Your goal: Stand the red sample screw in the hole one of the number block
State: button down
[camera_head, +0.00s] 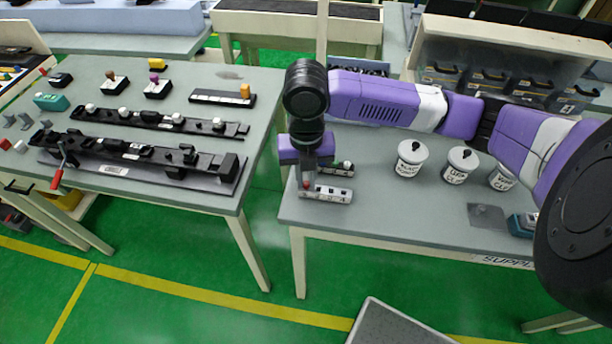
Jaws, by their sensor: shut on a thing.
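The number block (330,194) is a pale grey bar with dark digits along its front, lying near the left edge of the right table. My gripper (307,180) points down over the block's left end and is shut on the red sample screw (307,185). Only a small red part of the screw shows below the purple gripper body. The screw is at the left end of the block, by the low digits. I cannot tell whether its tip is inside hole one or just above it.
A small dark holder (345,168) with pale tops stands right behind the block. White lidded jars (411,160) stand further right, with clear bins (487,83) behind. A gap separates this table from the left table (215,190), which holds black fixtures.

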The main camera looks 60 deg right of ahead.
dwell(0.3)
jog(key=c, duration=1.3)
grip_release()
jog(key=shift+r+b, duration=0.35)
jog(key=shift+r, duration=3.55)
